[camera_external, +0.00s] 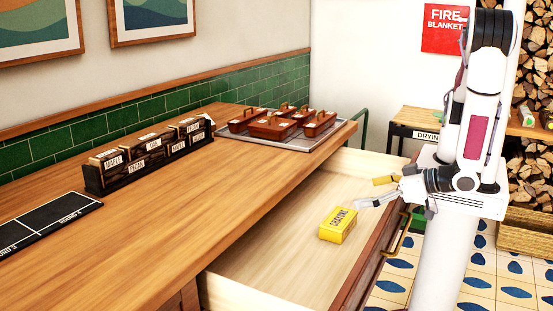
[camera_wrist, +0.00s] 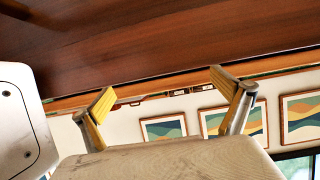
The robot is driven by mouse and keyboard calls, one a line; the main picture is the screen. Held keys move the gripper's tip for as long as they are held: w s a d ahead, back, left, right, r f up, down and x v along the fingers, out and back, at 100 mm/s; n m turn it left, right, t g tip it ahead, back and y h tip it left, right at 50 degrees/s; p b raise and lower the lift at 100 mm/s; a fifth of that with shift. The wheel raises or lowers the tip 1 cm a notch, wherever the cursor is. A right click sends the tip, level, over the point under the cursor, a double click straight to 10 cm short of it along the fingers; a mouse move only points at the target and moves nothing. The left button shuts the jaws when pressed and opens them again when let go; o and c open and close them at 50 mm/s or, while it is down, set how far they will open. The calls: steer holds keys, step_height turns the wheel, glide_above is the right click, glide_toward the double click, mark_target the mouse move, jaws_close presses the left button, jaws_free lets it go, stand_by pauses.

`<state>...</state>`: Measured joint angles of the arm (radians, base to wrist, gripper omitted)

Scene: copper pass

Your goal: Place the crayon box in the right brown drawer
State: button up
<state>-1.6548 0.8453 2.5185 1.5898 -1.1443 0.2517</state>
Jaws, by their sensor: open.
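The yellow crayon box (camera_external: 338,225) rests on the pale floor of the open drawer (camera_external: 277,252), in the external view. The drawer has a brown front with a brass handle (camera_external: 403,236) on its right side. My gripper (camera_external: 375,190) is open and empty, above and to the right of the box, apart from it. In the wrist view my gripper (camera_wrist: 162,92) shows two spread yellow-padded fingers with nothing between them. The crayon box is not visible in the wrist view.
The wooden counter (camera_external: 150,240) overhangs the drawer's left side. On it are a grey tray (camera_external: 340,128) with several brown containers, a dark labelled rack (camera_external: 95,182) and a black board (camera_external: 45,225). A brown wooden surface (camera_wrist: 150,45) fills the upper wrist view.

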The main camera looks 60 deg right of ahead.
steer(key=w+a+r+m+g+y, duration=0.2)
steer(key=w+a+r+g+y, duration=0.2)
steer(key=w+a+r+g, duration=0.25)
steer(key=w+d+r+n+y, duration=0.2)
steer(key=w+d+r, duration=0.2)
steer(key=d+r, duration=0.5)
steer(key=s+d+r+h, duration=0.2)
steer(key=s+d+r, duration=0.1)
steer(key=d, duration=0.5)
steer(key=s+d+r+h, duration=0.1)
steer(key=s+d+r, duration=0.2)
steer(key=d, duration=0.5)
steer(key=s+d+r+g+h, duration=0.1)
steer(key=s+d+r, duration=0.3)
steer(key=d, duration=0.5)
steer(key=shift+r+n+h, duration=0.3)
steer(key=shift+r+h, duration=0.3)
steer(key=shift+h, duration=0.2)
steer(key=shift+a, duration=0.15)
